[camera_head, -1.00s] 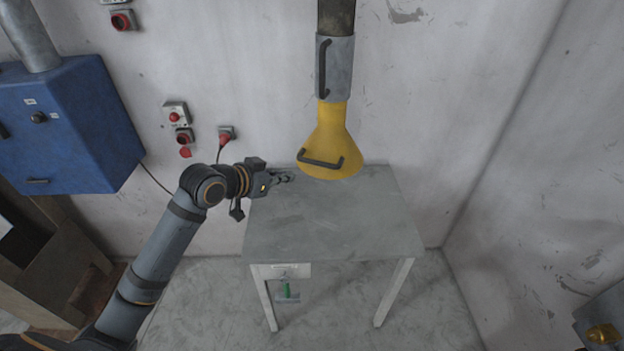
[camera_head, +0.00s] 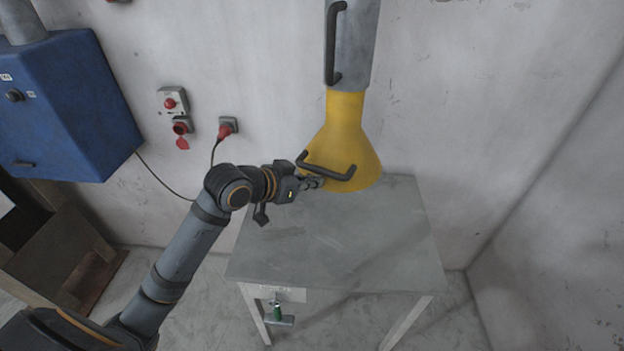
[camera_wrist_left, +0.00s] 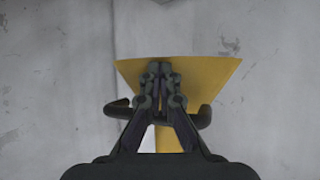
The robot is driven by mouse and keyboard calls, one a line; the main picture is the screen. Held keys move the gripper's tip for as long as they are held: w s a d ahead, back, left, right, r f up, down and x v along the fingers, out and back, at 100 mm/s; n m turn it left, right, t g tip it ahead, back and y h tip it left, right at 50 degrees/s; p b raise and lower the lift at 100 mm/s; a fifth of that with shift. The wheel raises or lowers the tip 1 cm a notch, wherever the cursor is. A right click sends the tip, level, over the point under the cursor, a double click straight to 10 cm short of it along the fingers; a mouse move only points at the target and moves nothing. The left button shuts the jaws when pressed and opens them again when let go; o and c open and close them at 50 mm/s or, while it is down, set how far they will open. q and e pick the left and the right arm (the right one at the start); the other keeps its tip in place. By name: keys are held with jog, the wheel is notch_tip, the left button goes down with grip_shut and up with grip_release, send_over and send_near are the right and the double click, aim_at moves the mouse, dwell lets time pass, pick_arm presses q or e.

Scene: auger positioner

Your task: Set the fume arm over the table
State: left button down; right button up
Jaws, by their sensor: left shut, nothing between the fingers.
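The fume arm has a yellow cone hood (camera_head: 345,130), a grey tube (camera_head: 355,50) and a black handle (camera_head: 335,172) across the cone's lower front. In the head view the cone overlaps the back edge of the grey table (camera_head: 330,245); its height above the top is hard to tell. My left gripper (camera_head: 318,183) is shut and empty, its tips at the cone's lower left by the handle. In the left wrist view the shut fingers (camera_wrist_left: 160,75) lie in front of the yellow cone (camera_wrist_left: 215,75), hiding the handle's middle. Contact cannot be told. My right gripper is out of view.
A blue box (camera_head: 65,110) with a pipe hangs on the left wall above a brown cabinet (camera_head: 70,250). Red switches (camera_head: 180,125) and a plugged socket (camera_head: 227,128) are on the back wall. The tabletop is clear.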

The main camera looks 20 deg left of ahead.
pick_arm(q)
jog(key=shift+w+d+f, duration=0.15)
jog(key=shift+w+d, duration=0.05)
jog(key=shift+d, duration=0.05)
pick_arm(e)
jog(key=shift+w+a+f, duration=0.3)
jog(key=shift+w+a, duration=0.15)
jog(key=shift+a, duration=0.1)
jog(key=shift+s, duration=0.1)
pick_arm(q)
jog(key=shift+n+t+y, duration=0.3)
jog(key=shift+n+y, duration=0.2)
jog(key=w, duration=0.3)
jog(key=w+d, duration=0.1)
jog(key=w, duration=0.3)
jog(key=w+d, duration=0.1)
jog(key=w, duration=0.3)
jog(key=shift+w+d, duration=0.1)
jog(key=shift+d, duration=0.1)
jog(key=shift+a, duration=0.1)
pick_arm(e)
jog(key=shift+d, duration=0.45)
